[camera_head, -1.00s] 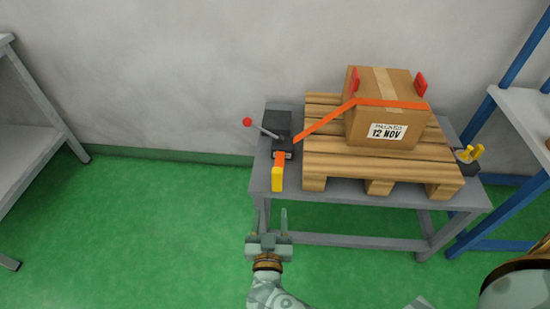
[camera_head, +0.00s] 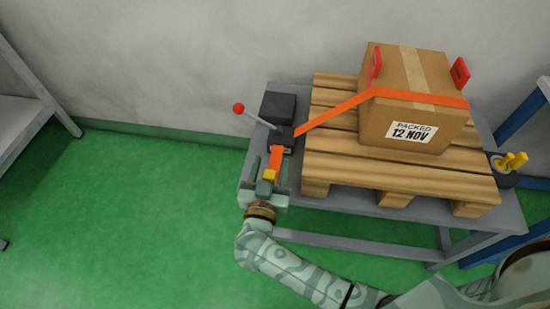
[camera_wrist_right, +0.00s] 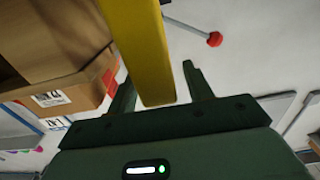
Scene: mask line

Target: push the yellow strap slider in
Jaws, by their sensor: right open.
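The yellow strap slider (camera_head: 270,175) is at the lower end of the short orange strap tail (camera_head: 278,157), which hangs from the dark ratchet (camera_head: 281,138) at the table's left end. My right gripper (camera_head: 270,163) is open, with one finger on each side of the slider and tail. In the right wrist view the slider (camera_wrist_right: 139,45) is a large yellow bar reaching in between the open fingers, close to the palm. I cannot tell whether it touches the palm. My left gripper is not in view.
An orange strap (camera_head: 335,111) runs from the ratchet around a cardboard box (camera_head: 403,123) on a wooden pallet (camera_head: 340,168). A red-knobbed lever (camera_head: 239,108) sticks out left of the ratchet. Yellow pegs (camera_head: 508,161) stand at the table's right end. Green floor is free at left.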

